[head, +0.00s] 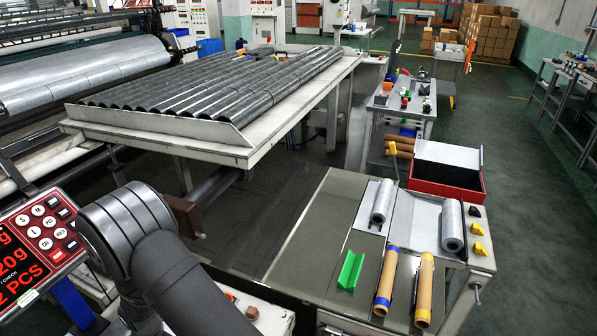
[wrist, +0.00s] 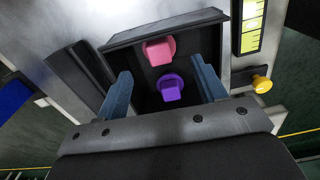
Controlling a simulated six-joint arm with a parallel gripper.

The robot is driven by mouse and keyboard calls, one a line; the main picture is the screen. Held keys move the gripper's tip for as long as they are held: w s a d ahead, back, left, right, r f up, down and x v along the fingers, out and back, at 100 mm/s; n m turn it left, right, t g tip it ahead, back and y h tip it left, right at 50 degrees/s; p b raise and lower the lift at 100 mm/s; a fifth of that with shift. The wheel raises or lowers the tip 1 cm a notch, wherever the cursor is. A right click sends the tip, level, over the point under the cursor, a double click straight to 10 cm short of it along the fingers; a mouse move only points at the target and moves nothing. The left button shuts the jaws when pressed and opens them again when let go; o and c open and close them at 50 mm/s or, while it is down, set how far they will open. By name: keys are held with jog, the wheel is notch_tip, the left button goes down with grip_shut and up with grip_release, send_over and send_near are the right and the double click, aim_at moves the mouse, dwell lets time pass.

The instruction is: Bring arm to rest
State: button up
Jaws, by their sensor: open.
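My gripper (wrist: 164,90) shows in the wrist view with its two blue-grey fingers wide apart and nothing held between them. Beyond the fingers is a dark open tray (wrist: 132,42) holding a pink plug (wrist: 159,51) and a purple plug (wrist: 171,87). The purple plug appears between the fingers in the picture, apart from both. In the head view my grey arm (head: 150,250) reaches in at the lower left; my gripper is out of that view.
In the head view, a workbench (head: 320,225) holds a green angled piece (head: 350,270), two brown tubes (head: 386,280) and film rolls (head: 452,225). A red box (head: 446,180) stands behind. A rack of dark rolls (head: 215,85) is at left. A yellow knob (wrist: 262,83) shows in the wrist view.

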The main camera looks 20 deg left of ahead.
notch_tip(320, 180, up, 6)
notch_tip(320, 180, down, 12)
jog(key=shift+r, duration=0.25)
notch_tip(320, 180, up, 3)
jog(key=shift+f, duration=0.1)
jog(key=a+r+m, duration=0.1)
jog(key=a+r, duration=0.2)
jog(key=r, duration=0.1)
jog(key=w+d+m, duration=0.3)
jog(key=w+d, duration=0.2)
jog(key=w, duration=0.3)
jog(key=w+d+m, duration=0.3)
jog(key=w+d, duration=0.2)
jog(key=w, duration=0.3)
jog(key=w+d+r+m, duration=0.1)
jog(key=w+d+m, duration=0.4)
jog(key=d, duration=0.7)
jog(key=w+d+r+m, duration=0.1)
jog(key=w+d+m, duration=0.5)
jog(key=w+d, duration=0.3)
jog(key=d, duration=0.4)
jog(key=shift+w, duration=0.25)
